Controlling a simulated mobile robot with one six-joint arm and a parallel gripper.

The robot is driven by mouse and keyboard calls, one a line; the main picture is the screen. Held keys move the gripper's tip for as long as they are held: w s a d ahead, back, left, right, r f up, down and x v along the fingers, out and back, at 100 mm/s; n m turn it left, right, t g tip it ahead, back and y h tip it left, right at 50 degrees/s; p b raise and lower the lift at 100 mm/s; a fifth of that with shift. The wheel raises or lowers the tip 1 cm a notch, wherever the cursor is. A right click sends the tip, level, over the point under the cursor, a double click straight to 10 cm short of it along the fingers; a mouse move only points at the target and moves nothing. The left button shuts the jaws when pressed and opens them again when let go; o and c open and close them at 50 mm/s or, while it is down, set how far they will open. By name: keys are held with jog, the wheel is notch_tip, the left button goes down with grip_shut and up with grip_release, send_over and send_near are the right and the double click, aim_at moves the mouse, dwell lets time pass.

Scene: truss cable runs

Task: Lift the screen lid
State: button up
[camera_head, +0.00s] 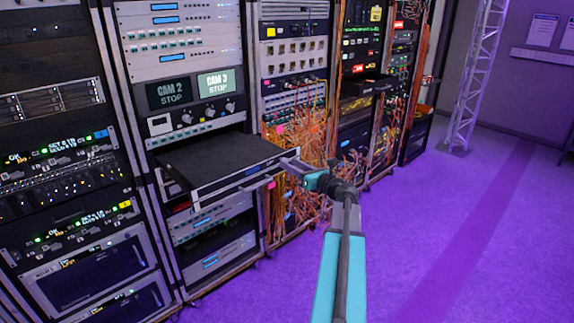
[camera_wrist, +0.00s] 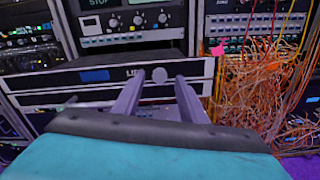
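The screen lid (camera_head: 222,155) is a flat black slab with a pale front edge. It lies level and closed on a pulled-out drawer (camera_head: 215,198) in the second rack from the left. My gripper (camera_head: 281,171) is at the lid's front right part. Its two fingers also show in the wrist view (camera_wrist: 159,82), spread apart before the front edge with nothing held between them. I cannot tell whether they touch it.
Above the lid, two small screens (camera_head: 192,89) read CAM 2 and CAM 3 STOP. Tangled orange cables (camera_head: 300,150) hang from the rack to the right, close by my gripper. A truss post (camera_head: 475,80) stands farther right. The purple floor (camera_head: 470,240) at the right is clear.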

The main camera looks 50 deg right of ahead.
jog(key=shift+w, duration=0.85)
